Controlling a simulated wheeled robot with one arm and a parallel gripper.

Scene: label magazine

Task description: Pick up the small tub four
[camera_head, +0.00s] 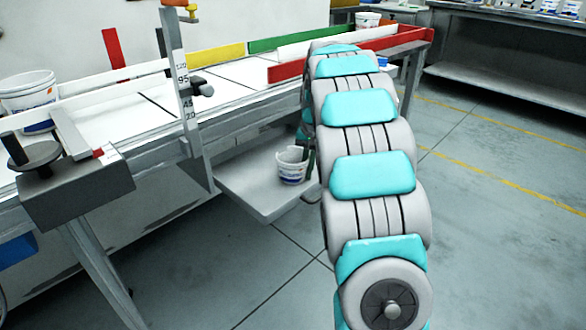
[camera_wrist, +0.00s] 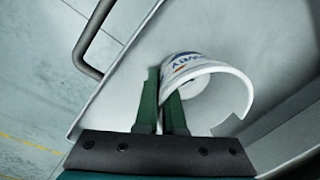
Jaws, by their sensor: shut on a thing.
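A small white tub (camera_head: 291,167) with a blue and orange printed label is at the low grey shelf beside the bench. It also shows in the wrist view (camera_wrist: 212,70), its open rim towards the camera. My gripper (camera_wrist: 163,88) has its two green fingers shut on the near side of the tub's wall. In the head view the gripper (camera_head: 310,162) is at the tub's right side, mostly hidden behind my arm. I cannot tell whether the tub rests on the shelf or is slightly raised. No number is readable on it.
The grey shelf (camera_head: 243,190) is otherwise bare, with a bent metal handle (camera_wrist: 90,45) at its edge. Above it runs a bench with a white bed (camera_head: 120,120) and coloured rails. A larger white bucket (camera_head: 30,95) stands on the left. Floor to the right is clear.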

